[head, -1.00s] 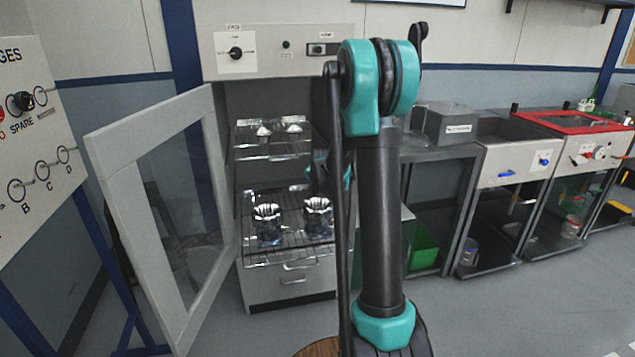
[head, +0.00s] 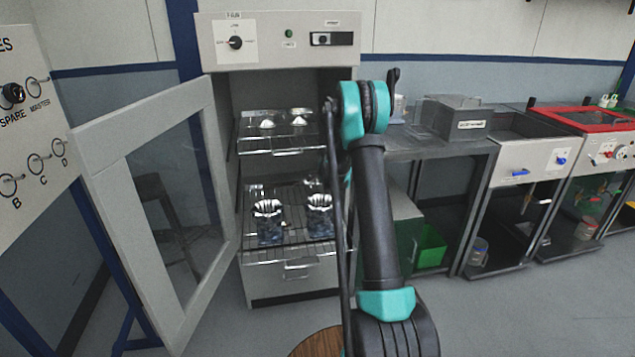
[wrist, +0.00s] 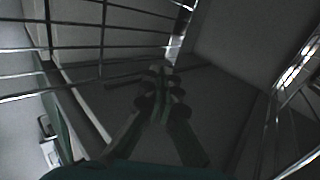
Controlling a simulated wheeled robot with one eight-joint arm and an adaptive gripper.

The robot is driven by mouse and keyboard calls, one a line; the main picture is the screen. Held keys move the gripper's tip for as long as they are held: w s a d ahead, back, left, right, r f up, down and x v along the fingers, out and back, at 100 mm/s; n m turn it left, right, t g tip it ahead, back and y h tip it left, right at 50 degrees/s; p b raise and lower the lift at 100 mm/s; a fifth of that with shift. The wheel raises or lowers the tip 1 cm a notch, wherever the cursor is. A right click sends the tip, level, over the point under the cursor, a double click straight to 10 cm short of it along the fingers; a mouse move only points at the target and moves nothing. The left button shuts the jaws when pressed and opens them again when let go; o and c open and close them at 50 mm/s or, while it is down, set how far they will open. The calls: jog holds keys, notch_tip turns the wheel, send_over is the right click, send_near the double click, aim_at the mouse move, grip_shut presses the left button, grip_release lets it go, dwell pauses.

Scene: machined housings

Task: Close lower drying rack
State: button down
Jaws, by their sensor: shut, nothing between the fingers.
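The drying cabinet (head: 275,55) stands with its glazed door (head: 150,205) swung open to the left. Its lower drying rack (head: 287,235) is a wire shelf extending forward at the cabinet's mouth, with two shiny machined housings (head: 268,222) (head: 320,216) standing on it. In the head view my arm covers the rack's right side and hides most of my gripper. In the wrist view my gripper (wrist: 162,92) is shut and empty, with wire bars (wrist: 85,47) at upper left and more at right. I cannot tell whether it touches the rack.
The upper rack (head: 275,145) carries two shiny parts. A drawer-like front with a handle (head: 300,264) is below the lower rack. A grey bench (head: 430,150) with a metal box (head: 455,118) stands to the right. A round brown stool top (head: 318,343) is at the bottom. Floor is free at right.

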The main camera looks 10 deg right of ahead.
aim_at(316, 182)
jog(key=shift+w+d+f+m, duration=0.2)
jog(key=shift+w+f+m, duration=0.1)
jog(key=shift+w+f, duration=0.85)
jog(key=x, duration=0.9)
jog(key=w, duration=0.2)
jog(key=shift+w, duration=0.25)
jog(key=shift+w+r, duration=0.1)
jog(key=shift+w, duration=0.55)
jog(key=shift+w, duration=0.15)
